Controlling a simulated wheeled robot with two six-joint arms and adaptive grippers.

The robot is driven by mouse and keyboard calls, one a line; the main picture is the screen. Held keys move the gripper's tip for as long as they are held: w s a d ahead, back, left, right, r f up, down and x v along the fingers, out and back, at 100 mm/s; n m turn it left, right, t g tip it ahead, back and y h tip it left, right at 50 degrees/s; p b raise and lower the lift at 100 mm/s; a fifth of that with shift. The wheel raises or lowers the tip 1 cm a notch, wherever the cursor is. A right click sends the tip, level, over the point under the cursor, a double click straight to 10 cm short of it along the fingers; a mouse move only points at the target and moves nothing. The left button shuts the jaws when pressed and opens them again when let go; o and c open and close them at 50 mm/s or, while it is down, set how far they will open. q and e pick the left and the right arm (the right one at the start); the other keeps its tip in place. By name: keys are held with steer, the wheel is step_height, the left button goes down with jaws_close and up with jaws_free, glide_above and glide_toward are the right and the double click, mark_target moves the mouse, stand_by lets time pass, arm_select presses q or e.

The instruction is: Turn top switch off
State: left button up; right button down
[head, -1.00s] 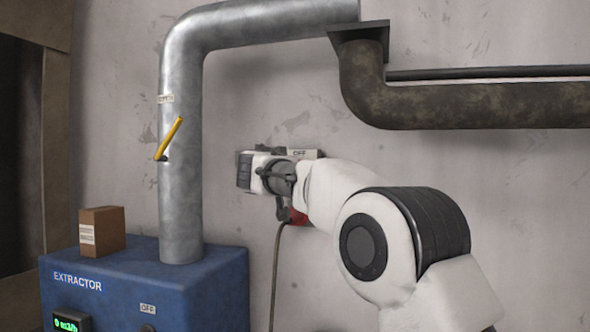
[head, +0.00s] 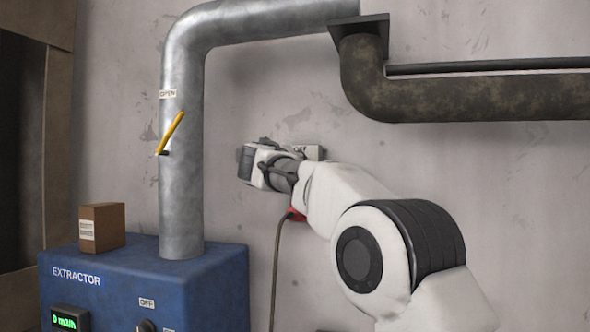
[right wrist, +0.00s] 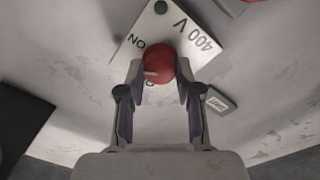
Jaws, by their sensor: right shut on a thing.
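The top switch is a red round knob (right wrist: 160,63) with a pale pointer mark, on a white plate (right wrist: 205,30) reading "400 V" and "ON" in the right wrist view. My right gripper (right wrist: 157,80) is shut on the red knob, one finger on each side. In the head view my right gripper (head: 262,168) is at the wall and hides the knob. Only an edge of the wall switch plate (head: 312,152) shows there. My left gripper is not in view.
A blue extractor box (head: 200,285) with a dark knob (head: 146,326) labelled OFF stands at lower left. A silver pipe (head: 182,205) with a yellow lever (head: 170,132) rises from it. A small brown box (head: 102,226) sits on top. A cable (head: 277,270) hangs below my right gripper.

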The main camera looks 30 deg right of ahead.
steer(key=n, duration=1.1)
steer(key=shift+s+d+r+n, duration=0.1)
steer(key=shift+r+n, duration=0.1)
steer(key=shift+n, duration=0.2)
steer(key=shift+r, duration=0.1)
steer(key=c, duration=0.8)
jaws_free()
steer(key=shift+t, duration=0.3)
steer(key=shift+o, duration=0.2)
steer(key=v, duration=1.1)
steer(key=shift+s+f, duration=0.2)
